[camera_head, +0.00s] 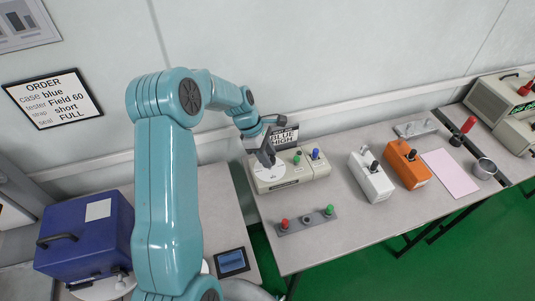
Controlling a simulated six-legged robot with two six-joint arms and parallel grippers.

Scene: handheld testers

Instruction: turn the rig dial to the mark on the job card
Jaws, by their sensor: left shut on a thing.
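The rig is a cream box (293,180) near the left end of the long table, with a white round dial plate (272,176) on its top left. Green (297,159) and blue (315,154) posts stand to the right of the dial. My left gripper (269,160) reaches down over the dial plate and is shut on the dial's knob, which its fingers mostly hide. The dial's marks are too small to read. A dark card (285,138) behind the rig reads "BLUE HIGH", partly covered by my wrist. My right gripper is not in view.
A strip with red and green terminals (305,221) lies in front of the rig. White (370,178) and orange (406,167) testers, a pink sheet (450,173) and a metal cup (484,168) stand to the right. A blue case (85,238) and a framed order (53,99) are left.

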